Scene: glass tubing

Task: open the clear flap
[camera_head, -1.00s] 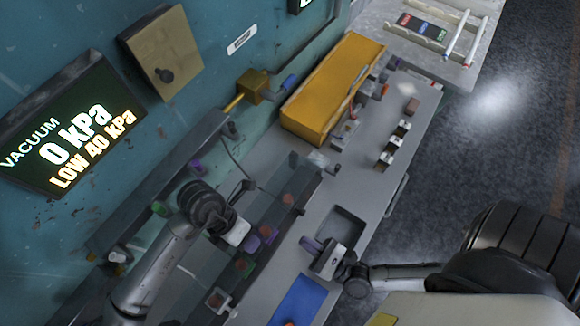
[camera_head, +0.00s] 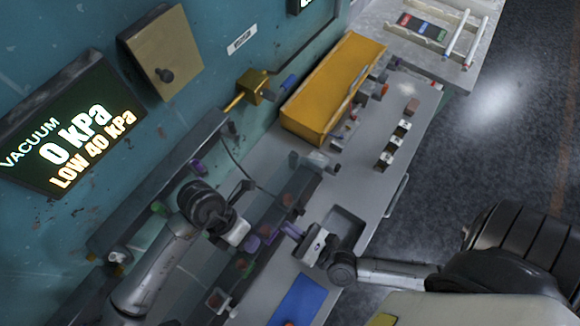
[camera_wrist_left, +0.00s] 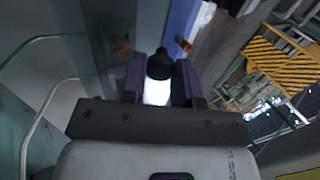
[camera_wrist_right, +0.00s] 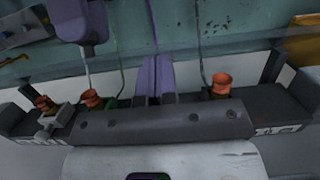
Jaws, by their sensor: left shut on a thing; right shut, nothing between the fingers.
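A clear pane with a pale rounded edge, which looks like the flap (camera_wrist_left: 62,72), fills the left of the left wrist view. In the head view it is faint, and its tilt is hard to tell. My left gripper (camera_head: 258,241) is shut on a small white piece with a black end (camera_wrist_left: 158,72), seen between its purple fingers in the left wrist view. Whether that piece belongs to the flap is unclear. My right gripper (camera_head: 290,230) is shut and empty, its purple fingers together (camera_wrist_right: 155,80) over the dark rail, close to the left gripper.
The dark rail (camera_wrist_right: 268,108) carries several orange fittings (camera_wrist_right: 221,86). A grey bench holds a yellow bin (camera_head: 330,85), a recessed tray (camera_head: 347,224) and a blue mat (camera_head: 298,300). A wall display (camera_head: 75,130) reads VACUUM 0 kPa, LOW 40 kPa.

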